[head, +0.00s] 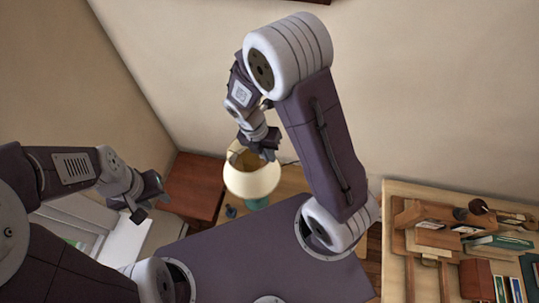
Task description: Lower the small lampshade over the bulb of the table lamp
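The small cream lampshade (252,180) is in the middle of the head view, its yellowish inside showing through the open top. The teal base of the table lamp (257,204) shows just below the shade's lower edge. The bulb is hidden. My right gripper (267,154) is at the shade's top rim on the far right side and overlaps it; whether its fingers are closed on the rim cannot be told. My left gripper (150,208) is to the left, apart from the lamp, with its fingers spread and empty.
The lamp stands on a light wooden surface (290,180). A reddish-brown cabinet (193,187) is left of it. A small dark blue object (231,212) sits near the lamp's base. A wooden desk (395,240) with books and boxes is at the right. Walls rise behind.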

